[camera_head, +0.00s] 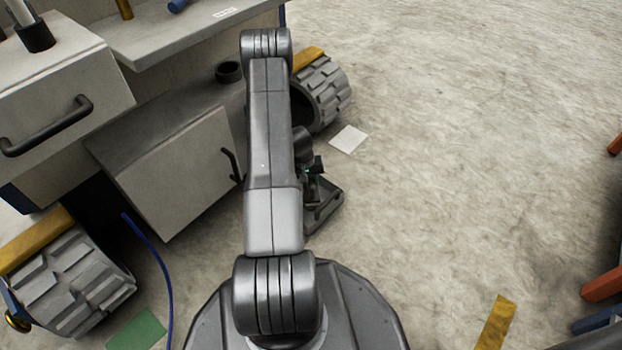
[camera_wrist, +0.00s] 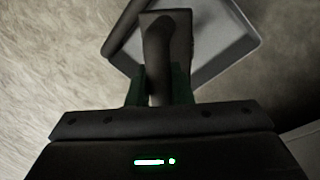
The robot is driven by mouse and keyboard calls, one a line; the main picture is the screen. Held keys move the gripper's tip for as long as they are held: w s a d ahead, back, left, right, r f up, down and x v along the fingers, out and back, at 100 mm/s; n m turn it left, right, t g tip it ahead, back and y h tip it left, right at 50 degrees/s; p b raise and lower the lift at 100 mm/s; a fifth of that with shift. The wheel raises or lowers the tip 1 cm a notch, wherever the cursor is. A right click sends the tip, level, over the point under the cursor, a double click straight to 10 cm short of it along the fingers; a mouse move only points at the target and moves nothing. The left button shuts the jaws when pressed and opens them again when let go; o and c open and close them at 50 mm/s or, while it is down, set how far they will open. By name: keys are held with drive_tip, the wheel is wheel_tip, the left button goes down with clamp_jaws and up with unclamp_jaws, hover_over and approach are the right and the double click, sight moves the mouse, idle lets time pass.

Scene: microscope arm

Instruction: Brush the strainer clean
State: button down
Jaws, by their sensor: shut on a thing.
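My gripper (camera_wrist: 160,95) is shut on a dark brush (camera_wrist: 160,35), with its greenish fingers on either side of the handle. The brush's block-like head lies over a grey, square, rimmed tray-like thing (camera_wrist: 225,45), which seems to be the strainer. I cannot tell whether the brush touches it. In the head view the strainer (camera_head: 332,211) is on the floor just right of my arm, and my gripper (camera_head: 312,178) is above it, partly hidden by my arm.
A grey cabinet with open drawers (camera_head: 65,90) stands at the left. Large treaded wheels (camera_head: 70,285) are at the lower left and behind my arm (camera_head: 325,92). A white sheet (camera_head: 348,139) lies on the floor. Floor to the right is mostly clear, with orange pieces (camera_head: 602,286) at the edge.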

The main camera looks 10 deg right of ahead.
idle(0.3)
drive_tip(key=shift+r+p, duration=1.65)
drive_tip(key=shift+r, duration=1.85)
